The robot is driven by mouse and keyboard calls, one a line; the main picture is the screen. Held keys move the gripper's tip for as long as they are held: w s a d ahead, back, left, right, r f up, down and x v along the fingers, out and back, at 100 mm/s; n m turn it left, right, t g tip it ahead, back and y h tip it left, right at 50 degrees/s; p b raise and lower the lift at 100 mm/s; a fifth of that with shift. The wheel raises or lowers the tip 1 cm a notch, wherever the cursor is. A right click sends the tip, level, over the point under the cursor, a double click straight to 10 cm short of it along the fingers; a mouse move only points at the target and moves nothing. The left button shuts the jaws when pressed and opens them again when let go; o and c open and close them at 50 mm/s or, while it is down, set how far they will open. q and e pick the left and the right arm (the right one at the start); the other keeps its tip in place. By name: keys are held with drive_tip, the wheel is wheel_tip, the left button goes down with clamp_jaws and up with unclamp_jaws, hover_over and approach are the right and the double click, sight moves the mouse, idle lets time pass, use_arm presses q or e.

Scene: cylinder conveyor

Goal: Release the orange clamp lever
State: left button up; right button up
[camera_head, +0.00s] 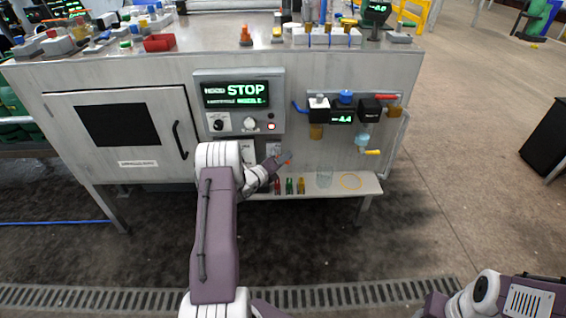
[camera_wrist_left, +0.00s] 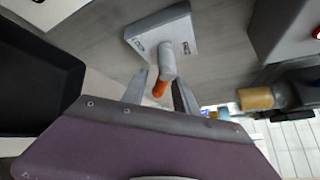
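The clamp lever (camera_wrist_left: 159,87) is a grey stub with an orange tip, in the left wrist view. It stands out from a light grey plate (camera_wrist_left: 180,28) with small lock marks on the cabinet front. In the head view the lever's orange part (camera_head: 288,162) shows small, below the control panel. My left gripper (camera_head: 277,166) reaches it there, partly hiding the plate. In the left wrist view my left gripper (camera_wrist_left: 160,92) is open, with one finger on each side of the orange tip and gaps visible. My right arm shows at the lower right, but its gripper does not show.
A control panel with a STOP screen (camera_head: 236,94) is above the lever. A valve block with a display (camera_head: 342,117) is to its right. A cabinet door (camera_head: 122,135) is at left.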

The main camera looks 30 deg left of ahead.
use_arm(q)
clamp_jaws()
drive_tip(key=shift+w+d+r+n+t+h+b, duration=0.15)
drive_tip(key=shift+r+n+t+h+b, duration=0.1)
drive_tip(key=shift+n+t, duration=0.3)
drive_tip(key=shift+s+d+r+n+t+h+b, duration=0.1)
drive_tip(key=shift+n+t+h+b, duration=0.15)
drive_tip(key=shift+n+t, duration=0.25)
drive_tip(key=shift+w+r+n+t+b, duration=0.1)
drive_tip(key=shift+r+n+t+b, duration=0.2)
drive_tip(key=shift+n+t, duration=0.4)
drive_tip(key=shift+r+n+t+b, duration=0.1)
drive_tip(key=shift+r+n+t, duration=0.35)
drive_tip(key=shift+n, duration=0.3)
unclamp_jaws()
